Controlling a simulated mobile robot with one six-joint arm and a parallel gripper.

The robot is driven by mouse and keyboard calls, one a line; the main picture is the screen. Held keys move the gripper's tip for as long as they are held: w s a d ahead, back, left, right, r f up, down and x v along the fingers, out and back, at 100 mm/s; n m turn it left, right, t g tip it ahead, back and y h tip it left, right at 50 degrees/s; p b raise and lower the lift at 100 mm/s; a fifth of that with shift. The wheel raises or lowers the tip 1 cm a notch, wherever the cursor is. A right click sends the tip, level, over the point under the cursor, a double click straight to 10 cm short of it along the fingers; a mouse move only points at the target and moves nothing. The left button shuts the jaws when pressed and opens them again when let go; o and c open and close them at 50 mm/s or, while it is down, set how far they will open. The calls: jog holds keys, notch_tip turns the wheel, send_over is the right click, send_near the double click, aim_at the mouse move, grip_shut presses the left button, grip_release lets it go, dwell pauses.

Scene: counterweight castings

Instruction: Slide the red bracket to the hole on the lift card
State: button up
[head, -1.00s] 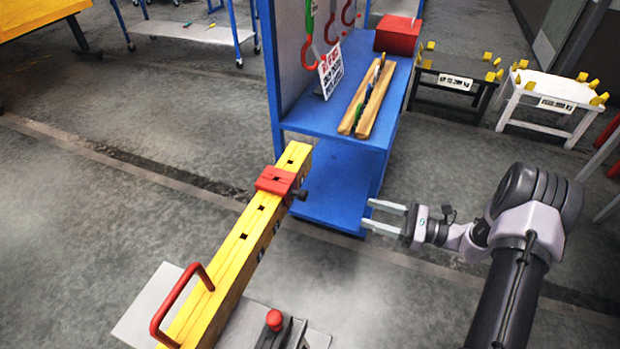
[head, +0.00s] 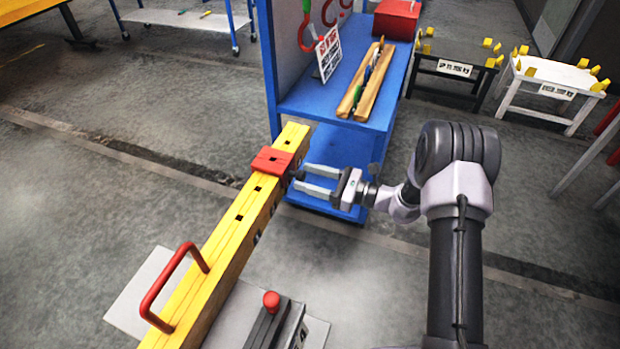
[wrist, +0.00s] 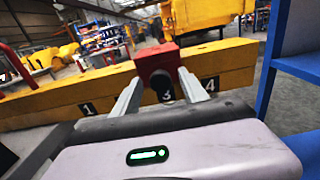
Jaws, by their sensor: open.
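The red bracket (head: 272,160) sits around the yellow beam (head: 222,245), near its far end. In the wrist view the bracket (wrist: 158,62) is above the number 3, with a dark knob (wrist: 161,82) on its near face. Numbers 1 and 4 also show on the beam; a finger may hide another. My gripper (head: 301,177) is open beside the bracket's right side. In the wrist view its fingers (wrist: 160,80) stand to either side of the knob, not closed on it; contact is unclear. The card (head: 328,54) stands on the blue cart, its print too small to read.
The blue cart (head: 325,105) stands just beyond the beam and gripper, carrying a wooden rack and a red box (head: 397,18). A red handle (head: 172,290) rises from the beam's near end. A black stand and a white stand (head: 550,92) are back right.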

jog(key=shift+c, duration=0.2)
grip_shut()
dwell(1.1)
